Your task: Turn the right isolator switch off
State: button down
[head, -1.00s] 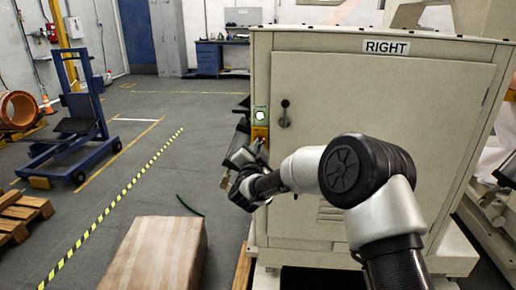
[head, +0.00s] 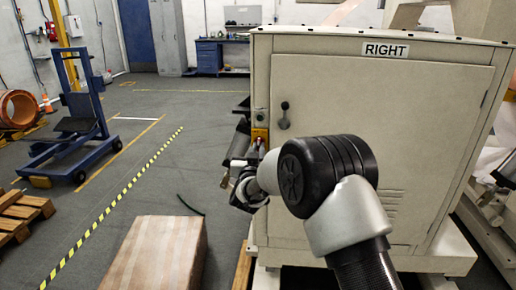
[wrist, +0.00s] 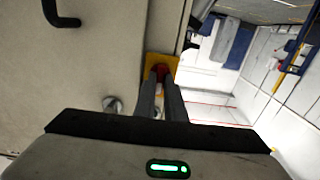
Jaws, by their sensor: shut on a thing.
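The cabinet labelled RIGHT (head: 385,120) carries the isolator switch on the left edge of its front. The switch is a red knob (wrist: 161,70) on a yellow plate (head: 259,133). In the wrist view the yellow plate (wrist: 163,61) shows ahead of the fingers. My gripper (wrist: 160,82) is shut on the red knob, with a finger at each side; the fingers hide part of it. In the head view my gripper (head: 257,152) is partly hidden behind my arm. The indicator lamp (head: 260,116) above the switch looks dark.
A black door handle (head: 284,115) stands out right of the switch; it also shows in the wrist view (wrist: 58,14). A large brown box (head: 160,255) stands in front at lower left. A blue lift trolley (head: 80,125) is farther left. Floor left of the cabinet is open.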

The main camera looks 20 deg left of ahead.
jog(key=n+p, duration=0.1)
jog(key=n, duration=0.3)
jog(key=shift+a+r+n, duration=0.1)
jog(key=shift+n, duration=0.2)
jog(key=shift+n+p, duration=0.6)
jog(key=shift+n, duration=1.7)
jog(key=c, duration=1.8)
grip_release()
jog(key=p+v, duration=0.2)
jog(key=v, duration=1.5)
jog(key=shift+s, duration=0.2)
